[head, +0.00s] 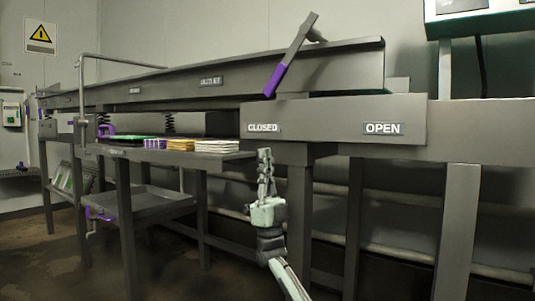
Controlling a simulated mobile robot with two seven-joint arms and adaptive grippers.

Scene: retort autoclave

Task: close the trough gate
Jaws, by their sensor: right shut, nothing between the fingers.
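The gate lever (292,55) is a grey bar with a purple grip (275,80) at its lower end. It stands tilted in front of the end of the long trough (340,68), its top leaning right and its purple end low and left. The purple end is above the CLOSED label (262,128), well left of the OPEN label (383,129). My right gripper (265,152) is shut and empty, pointing up, below the CLOSED label and apart from the lever. The gate itself cannot be made out. My left gripper is out of view.
A side table (225,156) left of my right gripper carries stacked yellow and white flat items and purple-handled things. A lower tray (150,207) and table legs are below it. The labelled grey beam (335,113) runs just above my gripper. Pipes run behind.

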